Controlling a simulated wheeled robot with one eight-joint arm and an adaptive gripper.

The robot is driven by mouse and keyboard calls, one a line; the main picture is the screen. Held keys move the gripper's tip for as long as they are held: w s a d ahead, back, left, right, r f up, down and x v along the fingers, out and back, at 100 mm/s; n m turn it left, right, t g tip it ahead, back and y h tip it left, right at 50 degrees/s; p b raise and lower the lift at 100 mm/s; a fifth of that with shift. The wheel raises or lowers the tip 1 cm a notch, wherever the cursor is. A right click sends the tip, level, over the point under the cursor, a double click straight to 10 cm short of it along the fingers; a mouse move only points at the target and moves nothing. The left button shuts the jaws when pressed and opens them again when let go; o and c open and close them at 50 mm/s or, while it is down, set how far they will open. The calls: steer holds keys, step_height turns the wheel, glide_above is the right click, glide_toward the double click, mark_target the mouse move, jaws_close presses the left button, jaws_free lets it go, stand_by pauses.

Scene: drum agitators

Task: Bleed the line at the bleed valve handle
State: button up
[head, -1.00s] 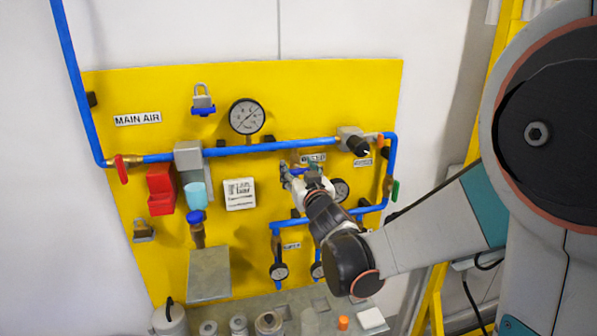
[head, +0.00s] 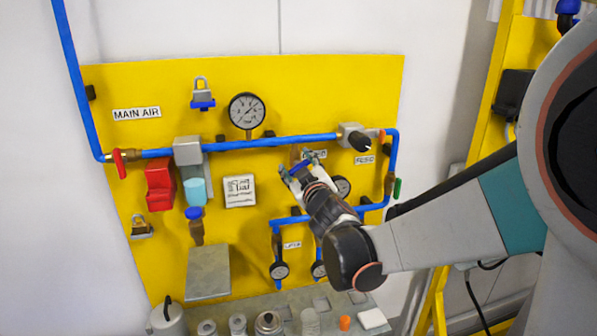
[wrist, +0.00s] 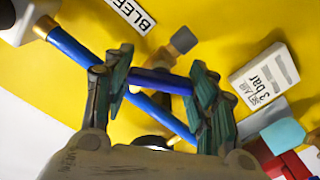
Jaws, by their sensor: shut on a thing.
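The bleed valve handle (wrist: 160,82) is a short dark blue bar. In the wrist view it spans between the two green-padded fingers of my gripper (wrist: 158,92), which is shut on it. A brown and dark grey fitting (wrist: 174,46) shows just beyond the handle. In the head view my gripper (head: 299,170) is at the yellow panel (head: 295,85), below the upper blue pipe, with the blue handle (head: 299,167) at its tips. The BLEED label (wrist: 132,12) is partly cut off in the wrist view. My gripper hides much of the valve.
The upper blue pipe (head: 270,146) runs above my gripper and the lower blue pipe (head: 345,214) close under it. A gauge (head: 341,188) sits right beside my wrist. Further left are a red block (head: 159,186) and a white sign (head: 240,191). A bench (head: 290,306) with several small items lies below.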

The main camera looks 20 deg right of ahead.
steer(key=n+b, duration=0.1)
steer(key=n, duration=0.4)
steer(key=shift+f+n, duration=0.1)
steer(key=shift+n, duration=0.2)
steer(key=n+b, duration=0.1)
steer(key=n, duration=0.4)
steer(key=shift+a+n, duration=0.1)
steer(key=shift+n, duration=0.3)
steer(key=o, duration=1.1)
steer(key=shift+c, duration=0.2)
steer(key=s, duration=1.2)
steer(key=shift+f+b, duration=0.1)
steer(key=shift+b, duration=0.2)
